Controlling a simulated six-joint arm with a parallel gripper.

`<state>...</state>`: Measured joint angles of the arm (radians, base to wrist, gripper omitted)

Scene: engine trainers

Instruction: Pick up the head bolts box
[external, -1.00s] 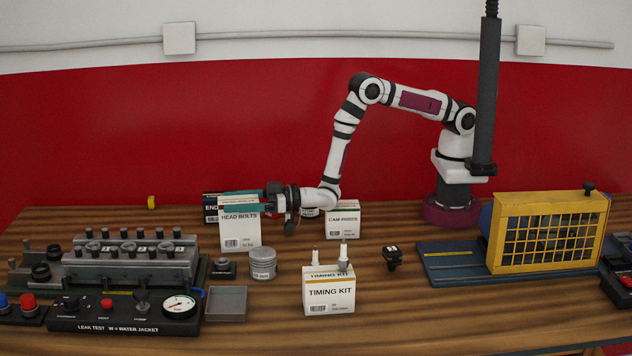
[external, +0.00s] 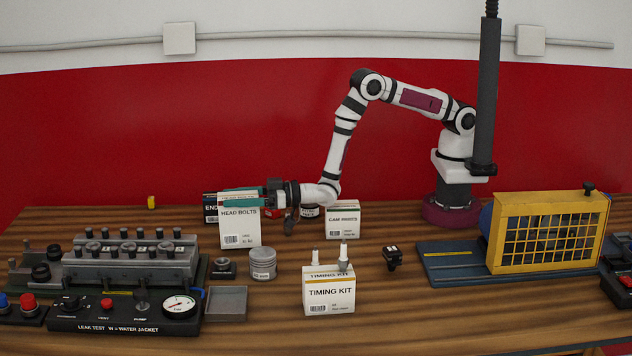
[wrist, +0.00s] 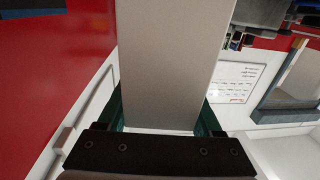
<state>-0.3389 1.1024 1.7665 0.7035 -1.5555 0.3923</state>
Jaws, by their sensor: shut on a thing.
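The head bolts box (external: 240,228) is a white carton with a printed label and a barcode, left of centre in the external view. My gripper (external: 243,197) reaches it from the right, with its teal fingers along the upper part of the box. The fingers are shut on the box. In the wrist view the box (wrist: 168,65) is a pale slab filling the middle, between the teal fingers. I cannot tell whether its bottom is clear of the table.
A box marked END (external: 210,207) stands just behind and left. A cam box (external: 343,218) is to the right, and the timing kit box (external: 329,292) is in front.

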